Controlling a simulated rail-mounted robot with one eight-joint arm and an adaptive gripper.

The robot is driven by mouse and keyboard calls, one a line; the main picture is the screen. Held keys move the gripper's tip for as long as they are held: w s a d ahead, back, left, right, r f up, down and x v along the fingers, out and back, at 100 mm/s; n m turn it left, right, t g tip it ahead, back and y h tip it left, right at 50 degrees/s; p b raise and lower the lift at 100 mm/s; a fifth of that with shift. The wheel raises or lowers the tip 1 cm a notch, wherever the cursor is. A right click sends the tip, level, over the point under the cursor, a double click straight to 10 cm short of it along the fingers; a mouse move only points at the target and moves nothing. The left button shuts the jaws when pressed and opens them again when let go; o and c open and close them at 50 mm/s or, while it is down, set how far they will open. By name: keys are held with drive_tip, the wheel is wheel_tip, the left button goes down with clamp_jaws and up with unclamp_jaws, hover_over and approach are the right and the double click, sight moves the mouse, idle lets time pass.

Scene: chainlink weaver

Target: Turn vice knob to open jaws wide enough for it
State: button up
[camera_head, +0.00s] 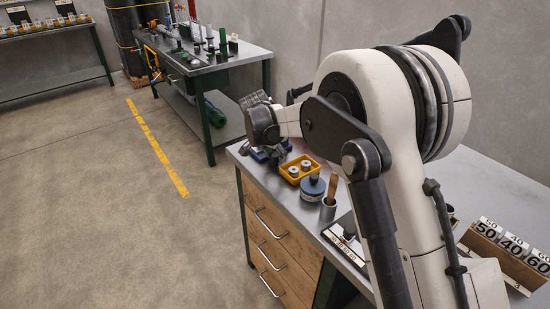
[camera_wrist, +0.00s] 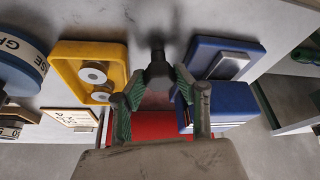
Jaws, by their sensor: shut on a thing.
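The vice knob (camera_wrist: 157,66) is a small dark knob in the middle of the wrist view. My gripper (camera_wrist: 160,86) has its two green-padded fingers on either side of it, shut on it. The blue vice (camera_wrist: 217,116) is right of the fingers, with a grey metal piece (camera_wrist: 230,66) at its top. In the head view the vice (camera_head: 259,155) shows as a bit of blue at the bench's far end, partly hidden by my gripper and wrist.
A yellow tray (camera_wrist: 119,61) with metal rings lies close left of the fingers. A blue round tin (camera_head: 312,188) and a grey cup (camera_head: 328,211) with a wooden handle stand nearer on the bench. A red surface (camera_wrist: 150,126) shows below the fingers. The bench edge is close.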

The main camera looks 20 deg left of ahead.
drive_tip(key=n+y+b, duration=0.2)
drive_tip(key=n, duration=0.3)
drive_tip(key=shift+d+n, duration=0.1)
drive_tip(key=shift+n, duration=0.2)
drive_tip(key=n+y+b, duration=0.1)
drive_tip(key=n, duration=0.2)
drive_tip(key=n+g+y+b, duration=0.1)
drive_tip(key=n, duration=0.2)
drive_tip(key=shift+d, duration=0.1)
drive_tip(key=n+g, duration=0.1)
drive_tip(key=n, duration=0.1)
drive_tip(key=n+y+b, duration=0.1)
drive_tip(key=n, duration=0.2)
drive_tip(key=shift+w+n+g+y, duration=0.15)
drive_tip(key=shift+n+g+y, duration=0.15)
drive_tip(key=shift+g, duration=0.1)
drive_tip(key=n+g, duration=0.2)
drive_tip(key=n, duration=0.3)
drive_tip(key=shift+n, duration=0.3)
drive_tip(key=o, duration=0.8)
drive_tip(key=shift+o, duration=0.2)
drive_tip(key=shift+r, duration=0.1)
